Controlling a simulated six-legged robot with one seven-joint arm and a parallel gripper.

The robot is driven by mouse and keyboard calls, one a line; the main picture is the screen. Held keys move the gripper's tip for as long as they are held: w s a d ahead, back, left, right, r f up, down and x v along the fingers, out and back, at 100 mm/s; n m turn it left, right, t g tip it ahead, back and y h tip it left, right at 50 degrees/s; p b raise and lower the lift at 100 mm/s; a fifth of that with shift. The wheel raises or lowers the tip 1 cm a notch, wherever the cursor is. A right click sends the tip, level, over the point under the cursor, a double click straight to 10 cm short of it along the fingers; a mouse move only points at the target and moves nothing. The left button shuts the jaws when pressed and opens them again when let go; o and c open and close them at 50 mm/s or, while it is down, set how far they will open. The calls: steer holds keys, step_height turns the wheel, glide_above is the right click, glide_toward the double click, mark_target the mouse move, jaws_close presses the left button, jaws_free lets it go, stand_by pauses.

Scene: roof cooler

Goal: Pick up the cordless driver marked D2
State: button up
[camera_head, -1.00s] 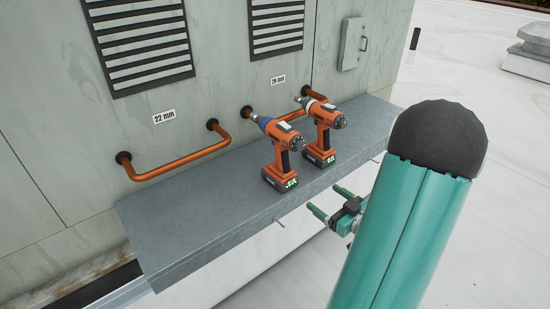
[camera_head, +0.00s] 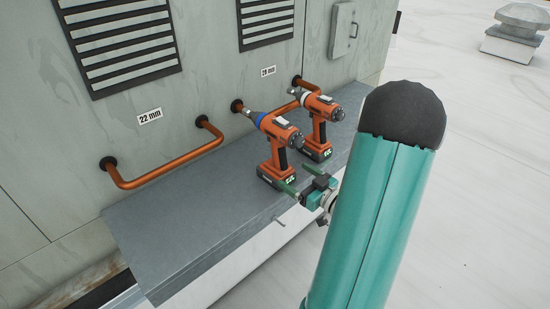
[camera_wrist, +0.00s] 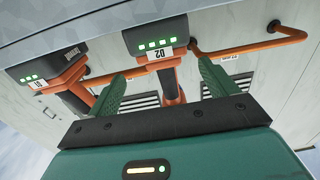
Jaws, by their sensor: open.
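The driver marked D2 (camera_wrist: 155,38) is near the middle of the upside-down wrist view. Its label, lit battery and orange handle show, with the handle seen between my fingers. In the head view it is the left orange driver (camera_head: 280,130) with a blue collar, upright on the grey ledge (camera_head: 190,235). My gripper (camera_head: 299,180) is open just in front of its battery, pointing towards it. In the wrist view my green fingers (camera_wrist: 163,88) are spread apart. I cannot tell whether they touch the driver.
A second orange driver (camera_head: 321,112) with a pale collar stands close on the right; it shows at left in the wrist view (camera_wrist: 40,68). Copper pipes (camera_head: 170,166) come out of the wall behind the ledge. The ledge's left part is clear.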

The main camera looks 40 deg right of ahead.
mark_target(287, 172)
steer(key=w, duration=0.6)
steer(key=shift+w+a, duration=0.4)
steer(key=c, duration=1.8)
jaws_close()
steer(key=shift+r, duration=0.1)
